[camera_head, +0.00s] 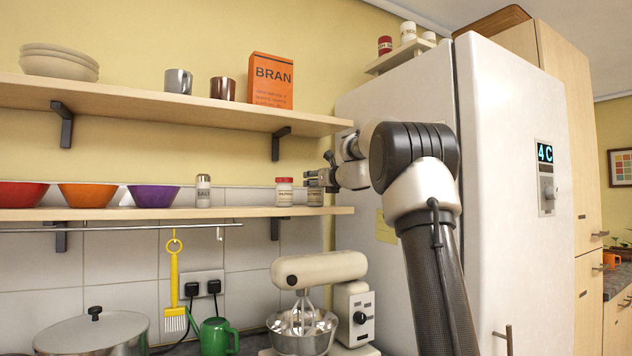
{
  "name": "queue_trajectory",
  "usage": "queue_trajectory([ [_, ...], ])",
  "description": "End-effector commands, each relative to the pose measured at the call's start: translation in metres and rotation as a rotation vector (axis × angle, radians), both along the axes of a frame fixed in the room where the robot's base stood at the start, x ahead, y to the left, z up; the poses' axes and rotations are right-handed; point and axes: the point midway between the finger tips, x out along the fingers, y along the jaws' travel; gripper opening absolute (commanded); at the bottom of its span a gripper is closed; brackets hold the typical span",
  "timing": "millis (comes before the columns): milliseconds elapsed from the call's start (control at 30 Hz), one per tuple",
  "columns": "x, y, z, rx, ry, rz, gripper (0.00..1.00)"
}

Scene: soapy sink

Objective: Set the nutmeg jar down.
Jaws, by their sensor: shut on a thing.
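My gripper (324,181) is at the right end of the lower wall shelf (150,214), reaching in from the right. It is shut on a small jar with a pale label (315,197), which I take to be the nutmeg jar; the label is too small to read surely. The fingers hide the jar's upper part. The jar is upright, its base at about the level of the shelf top; I cannot tell whether it touches. A red-lidded jar (284,192) stands on the shelf just left of it, with a narrow gap between them.
A salt shaker (203,191) and a purple bowl (155,196) stand farther left on the shelf. Bare shelf lies between the salt shaker and red-lidded jar. The upper shelf (170,115) is overhead, the fridge (520,200) to the right, a stand mixer (318,270) below.

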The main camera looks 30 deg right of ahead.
Motion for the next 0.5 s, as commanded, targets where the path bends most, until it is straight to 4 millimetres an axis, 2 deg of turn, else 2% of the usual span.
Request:
queue_trajectory([
  [133,0.0001,0.0001,-0.0001,0.0,0.0,0.0,0.16],
  [167,0.0002,0.0001,-0.0005,0.0,0.0,0.0,0.5],
  [267,0.0002,0.0002,-0.0004,0.0,0.0,0.0,0.68],
  [500,0.0002,0.0002,-0.0004,0.0,0.001,0.001,0.68],
])
